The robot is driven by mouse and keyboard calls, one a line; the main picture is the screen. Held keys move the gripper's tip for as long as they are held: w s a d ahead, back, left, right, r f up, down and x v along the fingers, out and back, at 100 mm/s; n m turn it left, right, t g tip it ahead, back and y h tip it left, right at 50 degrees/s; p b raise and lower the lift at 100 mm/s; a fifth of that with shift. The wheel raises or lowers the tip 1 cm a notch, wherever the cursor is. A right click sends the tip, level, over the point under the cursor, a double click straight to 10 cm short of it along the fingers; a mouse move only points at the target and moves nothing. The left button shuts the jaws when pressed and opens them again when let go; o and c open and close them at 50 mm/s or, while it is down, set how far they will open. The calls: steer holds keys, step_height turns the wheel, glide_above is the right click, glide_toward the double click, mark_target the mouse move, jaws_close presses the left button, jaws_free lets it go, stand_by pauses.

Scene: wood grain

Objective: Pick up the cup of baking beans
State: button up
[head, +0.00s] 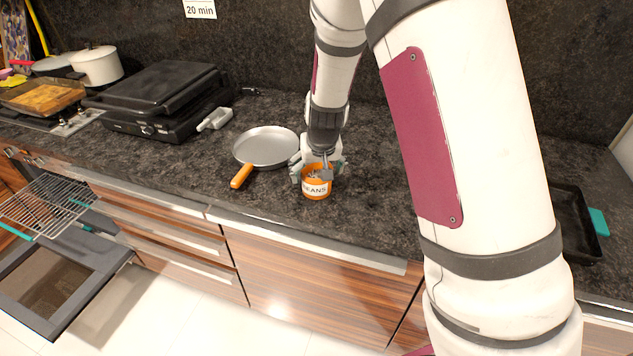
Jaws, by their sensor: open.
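The cup of baking beans (316,189) is a small orange cup with a white label reading "BEANS". It stands upright on the dark countertop, near the middle of the head view. My gripper (318,176) is open and reaches down at the cup from behind and above. One finger shows at the cup's left side and another part overlaps its rim at the right. Whether the fingers touch the cup cannot be told. The cup's back rim and part of its contents are hidden by the gripper.
A grey frying pan (266,146) with an orange handle lies just left of the cup. A black grill (163,98) stands farther left. A black tray (573,225) lies at the right, partly behind my arm. The counter's front edge is close below the cup. An oven door hangs open lower left.

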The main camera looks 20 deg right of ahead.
mark_target(316, 177)
steer(key=shift+x, duration=2)
steer(key=shift+a, duration=0.1)
steer(key=c, duration=1.4)
steer(key=shift+r, duration=0.1)
steer(key=shift+r, duration=0.5)
steer(key=v, duration=0.2)
steer(key=shift+s+d+r, duration=0.15)
steer(key=shift+d+r, duration=0.15)
steer(key=s+d, duration=0.2)
steer(key=s, duration=0.2)
steer(key=s+d+r+b, duration=0.1)
steer(key=s, duration=0.4)
steer(key=s+d+b, duration=0.1)
steer(key=s+d, duration=0.1)
steer(key=s, duration=0.2)
steer(key=shift+s+d+r, duration=0.2)
steer(key=shift+s+d, duration=0.1)
steer(key=shift+d, duration=0.05)
steer(key=shift+c, duration=0.2)
steer(key=shift+s+r+p, duration=0.15)
steer(key=shift+r+p, duration=0.25)
steer(key=shift+r, duration=0.2)
steer(key=shift+r+p, duration=1.35)
steer(key=shift+r, duration=0.05)
